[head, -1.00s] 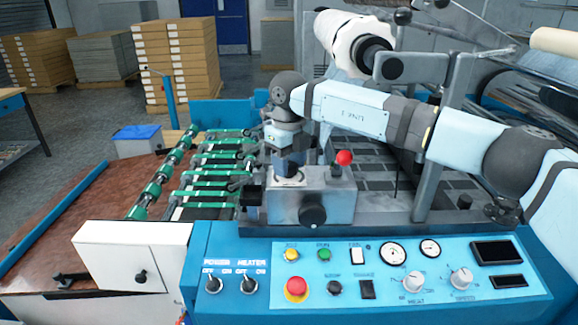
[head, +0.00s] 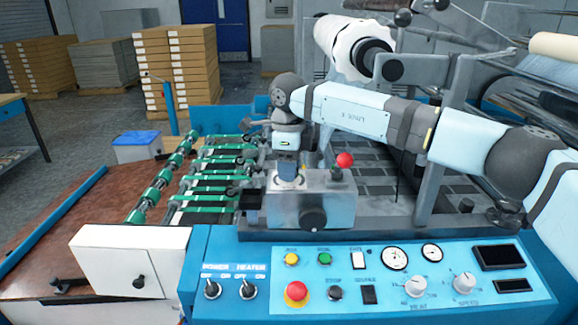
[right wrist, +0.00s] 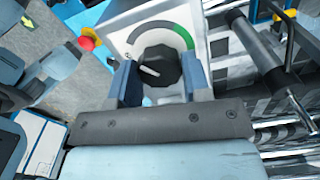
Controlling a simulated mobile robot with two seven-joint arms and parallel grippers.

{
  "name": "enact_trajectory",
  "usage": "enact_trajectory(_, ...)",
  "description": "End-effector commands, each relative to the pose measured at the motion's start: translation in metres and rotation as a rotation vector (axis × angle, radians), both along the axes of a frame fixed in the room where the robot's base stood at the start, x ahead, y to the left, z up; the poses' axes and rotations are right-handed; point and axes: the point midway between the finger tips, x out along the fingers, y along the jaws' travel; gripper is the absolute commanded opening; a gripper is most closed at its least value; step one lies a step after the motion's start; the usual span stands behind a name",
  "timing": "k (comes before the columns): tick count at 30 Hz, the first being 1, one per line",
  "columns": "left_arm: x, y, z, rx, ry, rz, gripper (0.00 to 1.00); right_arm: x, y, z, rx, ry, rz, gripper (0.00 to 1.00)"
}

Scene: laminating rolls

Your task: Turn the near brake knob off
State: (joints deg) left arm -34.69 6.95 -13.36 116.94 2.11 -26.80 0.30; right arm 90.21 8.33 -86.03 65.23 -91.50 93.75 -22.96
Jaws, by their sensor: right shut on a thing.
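The near brake knob (right wrist: 160,72) is black and faceted, with a white pointer line, and shows in the right wrist view. The pointer aims left and slightly up, away from the green part of the dial arc (right wrist: 180,34). My right gripper (right wrist: 158,80) has one finger on each side of the knob and is shut on it. In the head view my right gripper (head: 288,175) points down onto the grey brake box (head: 285,208), hiding most of the knob. My left gripper is not in view.
A black knob (head: 313,219) sits on the box front. The blue control panel (head: 380,315) with switches and dials is in front. Green rollers (head: 210,168) lie to the left.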

Motion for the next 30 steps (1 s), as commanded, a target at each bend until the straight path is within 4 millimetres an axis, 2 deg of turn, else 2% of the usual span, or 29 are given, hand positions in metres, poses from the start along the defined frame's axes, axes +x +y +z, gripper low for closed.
enact_trajectory(14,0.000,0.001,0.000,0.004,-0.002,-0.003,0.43,0.001,0.000,0.003,0.002,-0.003,0.011,0.20)
enact_trajectory(15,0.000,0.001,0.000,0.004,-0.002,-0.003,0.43,0.001,0.000,0.002,0.002,-0.003,0.011,0.53)
enact_trajectory(17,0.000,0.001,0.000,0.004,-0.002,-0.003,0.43,0.001,0.000,0.002,0.002,-0.003,0.011,0.67)
enact_trajectory(18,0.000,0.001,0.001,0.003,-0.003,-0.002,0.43,0.001,0.000,0.002,0.003,-0.002,0.011,0.70)
enact_trajectory(26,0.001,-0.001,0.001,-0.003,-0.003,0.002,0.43,0.000,0.000,0.002,0.001,-0.001,0.011,0.70)
enact_trajectory(30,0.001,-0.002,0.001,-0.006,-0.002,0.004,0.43,0.000,0.000,0.012,0.002,-0.001,0.011,0.70)
